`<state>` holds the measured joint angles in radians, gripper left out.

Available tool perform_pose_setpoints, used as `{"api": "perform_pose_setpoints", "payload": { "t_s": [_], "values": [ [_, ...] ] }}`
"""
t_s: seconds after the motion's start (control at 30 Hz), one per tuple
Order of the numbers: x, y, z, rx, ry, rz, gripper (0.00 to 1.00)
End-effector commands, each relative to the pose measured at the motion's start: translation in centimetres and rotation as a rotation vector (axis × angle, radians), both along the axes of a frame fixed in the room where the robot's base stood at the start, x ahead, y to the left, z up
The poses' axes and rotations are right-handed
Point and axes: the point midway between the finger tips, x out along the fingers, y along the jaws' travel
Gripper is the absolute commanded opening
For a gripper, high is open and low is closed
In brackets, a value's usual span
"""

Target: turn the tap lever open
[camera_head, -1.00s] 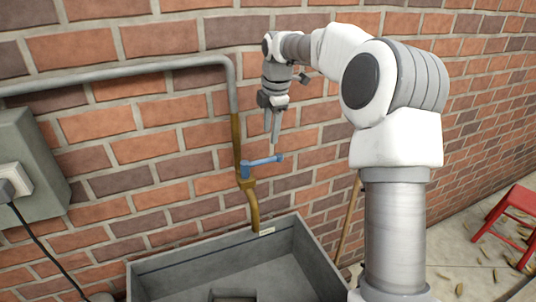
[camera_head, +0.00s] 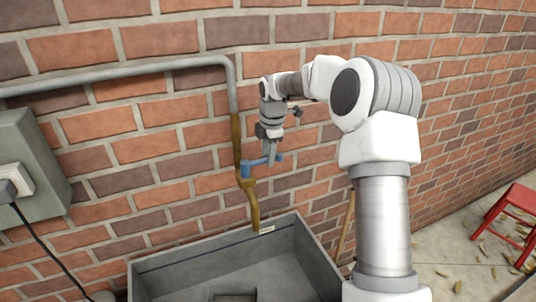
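The blue tap lever (camera_head: 253,164) sits on a brass tap and pipe (camera_head: 252,204) on the brick wall. It points to the right from the tap body. My gripper (camera_head: 271,163) points down at the lever's outer part, and its fingers overlap the lever in the picture.
A grey sink (camera_head: 180,275) stands below the tap. A grey pipe (camera_head: 130,78) runs along the wall into the brass one. A grey box (camera_head: 25,165) with a plug and cable is at the left. A red stool (camera_head: 508,215) stands at the far right.

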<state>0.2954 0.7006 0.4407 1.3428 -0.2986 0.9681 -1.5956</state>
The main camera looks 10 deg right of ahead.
Motion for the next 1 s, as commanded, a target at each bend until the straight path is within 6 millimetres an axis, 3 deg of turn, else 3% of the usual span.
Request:
{"api": "perform_pose_setpoints", "payload": {
  "t_s": [0.03, 0.2, 1.0],
  "values": [
    [0.01, 0.00, 0.02, 0.000, 0.000, 0.000, 0.29],
    [0.00, 0.00, 0.03, 0.000, 0.000, 0.000, 0.00],
    [0.01, -0.01, 0.07, 0.000, -0.001, 0.000, 0.00]
  ]
}}
